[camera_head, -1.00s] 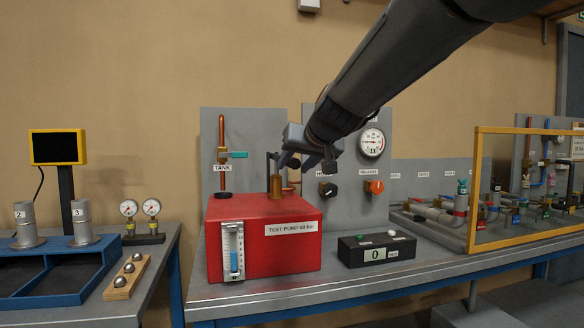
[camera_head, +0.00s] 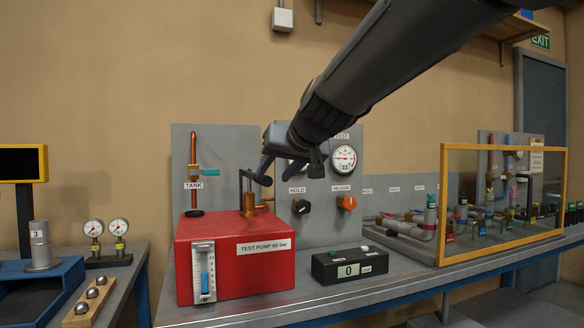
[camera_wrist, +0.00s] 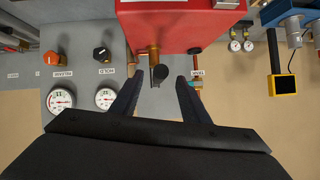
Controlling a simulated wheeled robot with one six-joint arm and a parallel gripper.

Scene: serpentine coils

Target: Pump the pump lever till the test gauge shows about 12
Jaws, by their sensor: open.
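The red test pump (camera_head: 226,262) stands on the bench, with a brass post and a dark pump lever (camera_head: 242,188) on top. In the wrist view the lever's dark end (camera_wrist: 160,72) lies between and just beyond the fingertips, apart from both. My gripper (camera_head: 266,172) is open and empty, just right of the lever in the head view; it also shows in the wrist view (camera_wrist: 158,80). The test gauge (camera_head: 343,158) is a white dial on the grey panel, partly beside my arm; its needle is too small to read. A second gauge is mostly hidden behind my gripper.
The black HOLD knob (camera_head: 301,207) and orange RELEASE knob (camera_head: 346,203) sit on the panel right of the pump. A black box (camera_head: 349,268) with a display reading 0 stands in front. The TANK pipe (camera_head: 194,172) rises at left. A yellow-framed screen (camera_head: 443,205) stands at right.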

